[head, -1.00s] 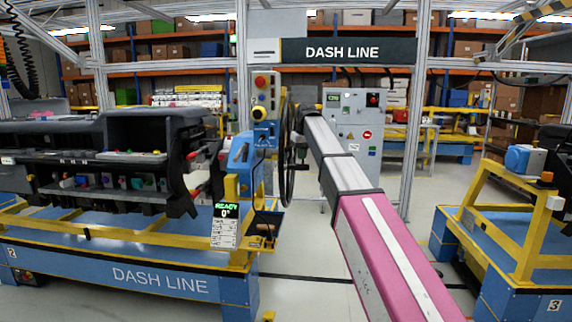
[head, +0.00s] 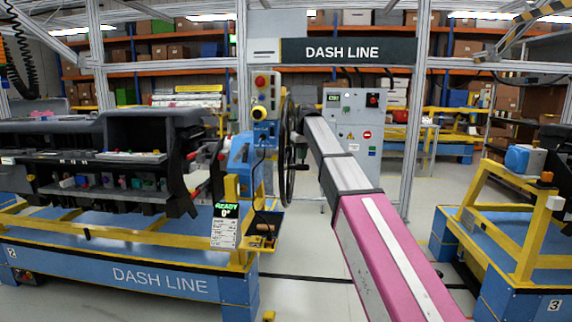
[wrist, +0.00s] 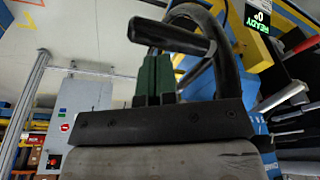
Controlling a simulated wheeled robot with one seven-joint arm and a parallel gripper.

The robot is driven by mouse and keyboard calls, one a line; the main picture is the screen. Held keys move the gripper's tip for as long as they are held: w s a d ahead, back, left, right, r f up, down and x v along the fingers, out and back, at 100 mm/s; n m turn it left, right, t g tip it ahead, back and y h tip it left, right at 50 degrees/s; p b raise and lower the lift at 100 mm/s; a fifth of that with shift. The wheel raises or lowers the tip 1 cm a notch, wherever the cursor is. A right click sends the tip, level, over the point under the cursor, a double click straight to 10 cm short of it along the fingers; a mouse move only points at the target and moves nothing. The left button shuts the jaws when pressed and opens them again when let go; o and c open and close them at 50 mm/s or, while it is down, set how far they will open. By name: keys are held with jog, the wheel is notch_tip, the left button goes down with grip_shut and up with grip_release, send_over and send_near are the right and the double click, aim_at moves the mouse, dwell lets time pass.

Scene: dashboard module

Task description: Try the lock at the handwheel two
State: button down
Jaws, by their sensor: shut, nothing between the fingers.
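The black handwheel (head: 287,150) shows nearly edge-on in the head view, at the right end of the blue and yellow dash stand. In the wrist view its thick curved rim (wrist: 222,50) rises behind my fingers. A dark cylindrical handle (wrist: 172,36) sticks out from it to the left. My gripper (wrist: 156,72) has green fingers, closed together and empty, close to the rim with their tips just below the handle. I cannot tell if they touch it. A display (head: 225,211) under the wheel's blue housing (head: 240,155) reads READY and 0°.
A control column (head: 262,95) with red and yellow buttons stands behind the wheel. A grey cabinet (head: 350,120) is farther back. Another blue and yellow stand (head: 510,230) marked 3 is at the right. Clear floor lies between the stands.

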jog(key=shift+f, duration=1.15)
dwell(0.7)
notch_tip(320, 180, up, 8)
dwell(1.1)
jog(key=shift+s, duration=0.1)
